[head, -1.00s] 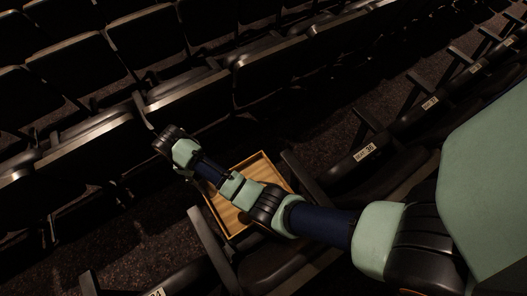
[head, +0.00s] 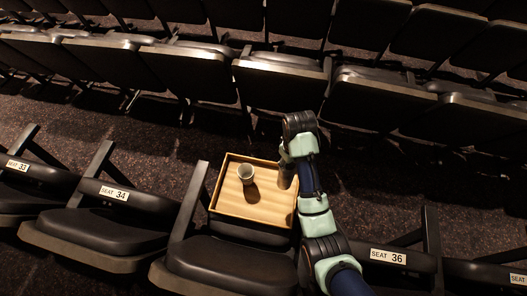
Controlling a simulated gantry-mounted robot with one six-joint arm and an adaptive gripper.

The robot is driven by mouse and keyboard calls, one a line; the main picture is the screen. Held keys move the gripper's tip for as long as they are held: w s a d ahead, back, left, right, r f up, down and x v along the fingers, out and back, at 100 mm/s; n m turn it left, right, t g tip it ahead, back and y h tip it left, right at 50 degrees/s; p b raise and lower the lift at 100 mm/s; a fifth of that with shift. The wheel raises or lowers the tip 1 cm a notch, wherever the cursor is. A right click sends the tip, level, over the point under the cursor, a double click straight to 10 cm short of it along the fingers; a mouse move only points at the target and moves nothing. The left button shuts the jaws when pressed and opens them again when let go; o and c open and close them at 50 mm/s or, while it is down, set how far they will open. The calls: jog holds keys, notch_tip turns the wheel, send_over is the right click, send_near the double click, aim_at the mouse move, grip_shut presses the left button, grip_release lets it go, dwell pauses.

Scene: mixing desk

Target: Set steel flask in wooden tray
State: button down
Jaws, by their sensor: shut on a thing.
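The wooden tray (head: 252,213) is square, shallow and pale brown. It sits on a seat near the middle of the head view. The steel flask (head: 286,178) looks like a dull, dark cylinder over the tray's right side. It is partly covered by my arm. I cannot tell whether its base touches the tray floor. My gripper (head: 286,160) is at the flask's upper end, shut on it. The fingertips are mostly hidden by the wrist and by shadow.
A small grey cup (head: 246,174) stands upright in the tray, left of the flask. Dark seats with number labels, such as seat 34 (head: 115,193) and seat 36 (head: 388,257), flank the tray. Another seat row (head: 280,79) runs behind. The tray's front middle is clear.

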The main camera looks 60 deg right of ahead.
aim_at(284, 181)
notch_tip(284, 181, down, 20)
jog(key=b, duration=0.9)
jog(key=shift+w, duration=0.1)
jog(key=shift+r, duration=0.1)
jog(key=c, duration=1)
grip_release()
jog(key=shift+f, duration=0.25)
jog(key=o, duration=0.5)
jog(key=shift+c, duration=0.2)
jog(key=shift+r, duration=0.1)
notch_tip(284, 181, up, 12)
jog(key=p, duration=0.5)
jog(key=shift+r, duration=0.15)
